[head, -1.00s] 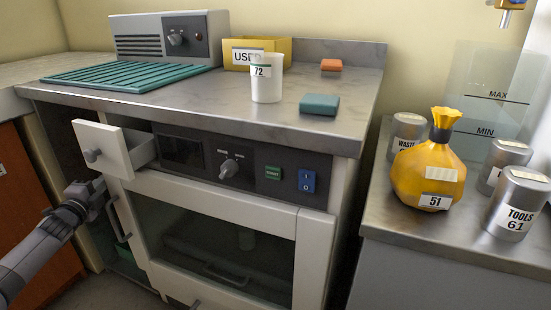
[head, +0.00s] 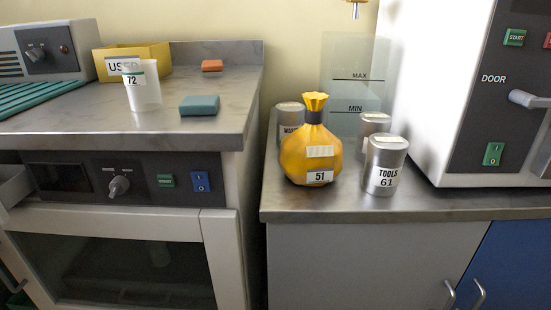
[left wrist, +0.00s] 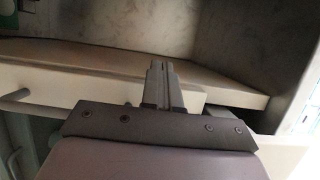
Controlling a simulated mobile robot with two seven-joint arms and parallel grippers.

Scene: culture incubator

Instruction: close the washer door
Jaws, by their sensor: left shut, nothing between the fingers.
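The washer under the left counter has a dark control panel (head: 140,168) with a knob. My right gripper is in neither view.
The counter holds a white cup (head: 142,92), yellow bin (head: 150,56) and teal block (head: 199,105). On the right bench stand a yellow bag (head: 311,155), several metal cans and a white machine (head: 440,90).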

